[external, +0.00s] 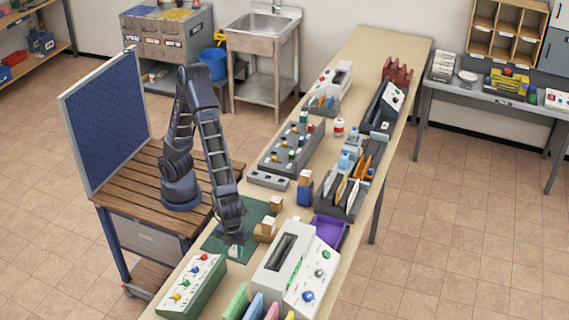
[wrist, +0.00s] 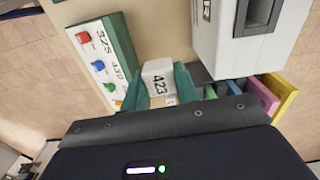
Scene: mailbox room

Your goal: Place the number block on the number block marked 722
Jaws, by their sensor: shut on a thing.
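My gripper (wrist: 160,88) is shut on a white number block (wrist: 157,76) marked 423, with teal fingers on both sides of it. In the external view my gripper (external: 234,240) points down over the green mat (external: 214,243), and the small white block (external: 234,252) shows under it. Whether the block touches the mat cannot be told. No number 722 can be read in either view. Several small blocks stand to the right of the gripper: a tan block with a white top (external: 265,230), a tan one (external: 276,203) and a white-topped blue one (external: 304,188).
A green-sided panel with coloured knobs (external: 193,284) lies left of the mat; it also shows in the wrist view (wrist: 98,62). A white slotted machine (external: 284,262) stands at the right. A purple tray (external: 329,231) and grey organisers (external: 357,182) are farther back. Coloured folders (external: 252,305) stand in front.

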